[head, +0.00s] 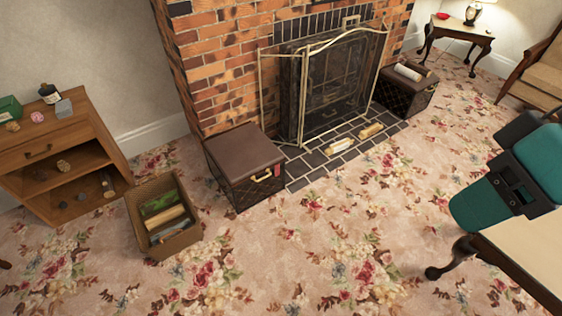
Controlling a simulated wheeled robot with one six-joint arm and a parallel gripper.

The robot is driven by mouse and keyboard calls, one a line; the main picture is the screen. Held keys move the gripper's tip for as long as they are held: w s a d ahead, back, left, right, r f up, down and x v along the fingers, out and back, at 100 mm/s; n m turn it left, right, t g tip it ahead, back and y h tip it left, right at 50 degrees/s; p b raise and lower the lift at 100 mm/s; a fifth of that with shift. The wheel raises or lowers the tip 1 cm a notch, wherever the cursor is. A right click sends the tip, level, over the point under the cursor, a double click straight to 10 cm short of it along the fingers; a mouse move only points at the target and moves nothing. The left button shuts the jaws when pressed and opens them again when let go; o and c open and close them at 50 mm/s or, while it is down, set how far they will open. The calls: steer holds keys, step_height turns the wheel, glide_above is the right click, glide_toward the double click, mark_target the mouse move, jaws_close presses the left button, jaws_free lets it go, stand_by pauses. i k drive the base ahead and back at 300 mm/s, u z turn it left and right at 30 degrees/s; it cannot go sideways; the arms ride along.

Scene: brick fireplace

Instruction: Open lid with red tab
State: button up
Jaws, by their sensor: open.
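A dark patterned box (232,185) stands left of the fireplace. Its flat brown lid (238,148) looks shut. A brass handle (262,175) is on its front, and a tiny reddish mark beside it is too small to make out as a tab. A second dark patterned box (405,99) stands right of the fireplace. Rolled or log-like pieces lie on its top. I cannot tell a red tab there. Teal and black links of my arm show at the right, over the table corner and well away from both boxes. My gripper's fingers are not in view.
An open wicker basket (140,217) with logs stands left of the near box, beside a wooden cabinet (75,150). A brass-framed screen (325,85) fronts the fireplace. Logs (338,146) lie on the tiled hearth. A table (520,255) is at right. The carpet between is clear.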

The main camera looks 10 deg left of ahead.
mark_target(241, 153)
steer(key=u, duration=0.4)
steer(key=i, duration=0.8)
steer(key=u, duration=0.6)
